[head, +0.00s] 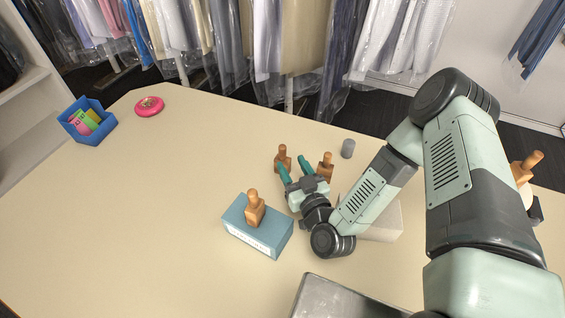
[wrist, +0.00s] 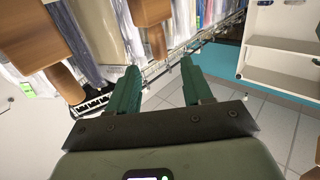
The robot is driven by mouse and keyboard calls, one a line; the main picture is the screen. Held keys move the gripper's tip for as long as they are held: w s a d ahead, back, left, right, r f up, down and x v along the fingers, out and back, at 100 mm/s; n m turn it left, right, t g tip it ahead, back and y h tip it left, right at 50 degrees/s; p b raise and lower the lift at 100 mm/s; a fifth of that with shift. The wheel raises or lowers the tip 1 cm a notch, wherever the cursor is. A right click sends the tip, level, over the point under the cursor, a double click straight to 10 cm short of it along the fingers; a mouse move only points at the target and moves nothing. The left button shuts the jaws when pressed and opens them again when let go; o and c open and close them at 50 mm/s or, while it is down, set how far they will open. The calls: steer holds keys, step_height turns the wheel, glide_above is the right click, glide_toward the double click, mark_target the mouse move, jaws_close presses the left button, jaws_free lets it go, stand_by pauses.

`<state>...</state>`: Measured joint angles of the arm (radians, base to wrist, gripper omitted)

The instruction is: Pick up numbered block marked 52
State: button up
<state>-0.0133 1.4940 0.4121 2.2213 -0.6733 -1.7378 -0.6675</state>
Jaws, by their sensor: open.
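Several wooden blocks with knob-like handles are in the head view. One wooden block (head: 283,159) stands beside my gripper, and another wooden block (head: 326,170) stands just right of it. A third wooden block (head: 255,210) stands on a blue box (head: 240,229). A fourth wooden piece (head: 527,167) is at the far right, partly hidden by my arm. No number is readable, so I cannot tell which is 52. My gripper (head: 296,167) is open and empty between the first two blocks. In the wrist view its fingers (wrist: 160,66) are apart, with wooden shapes (wrist: 153,14) at upper left.
A grey cylinder (head: 347,148) stands behind the blocks. A pale box (head: 384,222) is partly hidden under my arm. A metal tray (head: 335,300) lies at the front. A blue bin (head: 88,123) and a pink round object (head: 149,106) are far left. The left tabletop is clear.

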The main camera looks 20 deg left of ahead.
mark_target(284, 150)
steer(key=x, duration=0.7)
steer(key=shift+w+a+r, duration=0.15)
steer(key=shift+w+a, duration=0.05)
jaws_close()
